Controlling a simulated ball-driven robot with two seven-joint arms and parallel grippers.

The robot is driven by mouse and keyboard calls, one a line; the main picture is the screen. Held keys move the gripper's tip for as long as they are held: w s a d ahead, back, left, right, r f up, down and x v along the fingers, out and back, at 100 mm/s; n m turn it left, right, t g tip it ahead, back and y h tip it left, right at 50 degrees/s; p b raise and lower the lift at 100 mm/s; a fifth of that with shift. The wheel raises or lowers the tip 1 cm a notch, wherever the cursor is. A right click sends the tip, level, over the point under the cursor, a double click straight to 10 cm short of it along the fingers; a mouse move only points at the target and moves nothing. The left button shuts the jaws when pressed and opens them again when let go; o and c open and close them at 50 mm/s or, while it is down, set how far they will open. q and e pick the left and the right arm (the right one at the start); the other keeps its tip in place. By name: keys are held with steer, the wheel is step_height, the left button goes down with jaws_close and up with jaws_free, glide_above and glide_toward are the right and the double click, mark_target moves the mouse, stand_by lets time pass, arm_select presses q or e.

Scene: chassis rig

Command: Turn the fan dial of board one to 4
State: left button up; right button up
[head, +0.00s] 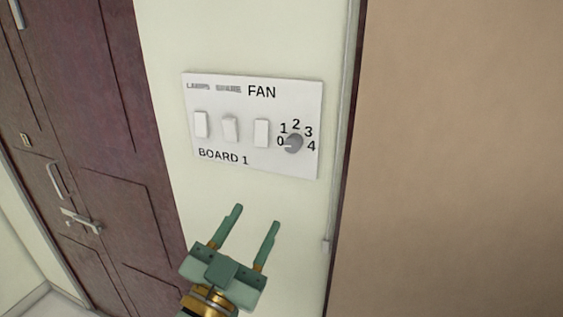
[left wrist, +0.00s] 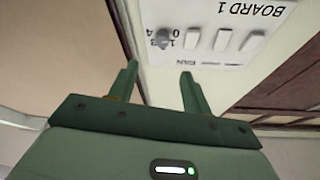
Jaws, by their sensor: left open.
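Board one (head: 220,140) is a white panel on the pale wall, marked BOARD 1 and FAN. Its fan dial (head: 294,144) is a round grey knob at the right, ringed by the numbers 0 to 4. The dial's pointer looks turned to the left, near 0. My left gripper (head: 256,216) is open and empty, below the board and apart from it. In the left wrist view the board (left wrist: 205,55) appears upside down beyond the fingers, and the dial (left wrist: 161,40) shows at its left. My right gripper is in neither view.
Three white rocker switches (head: 261,133) sit left of the dial on the board. A dark wooden door (head: 100,130) with a metal handle (head: 82,221) stands at the left. A wall edge and a tan surface (head: 460,150) lie to the right. The wall around the board is clear.

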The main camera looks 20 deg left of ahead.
arm_select(q)
steer(key=p, duration=0.6)
glide_toward(292, 145)
steer(key=x, duration=0.6)
steer(key=shift+w+r, duration=0.15)
steer(key=shift+w, duration=0.15)
steer(key=shift+x, duration=0.9)
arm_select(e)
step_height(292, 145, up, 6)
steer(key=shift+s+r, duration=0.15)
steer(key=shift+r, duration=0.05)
arm_select(q)
steer(key=shift+c, duration=0.3)
steer(key=c, duration=0.9)
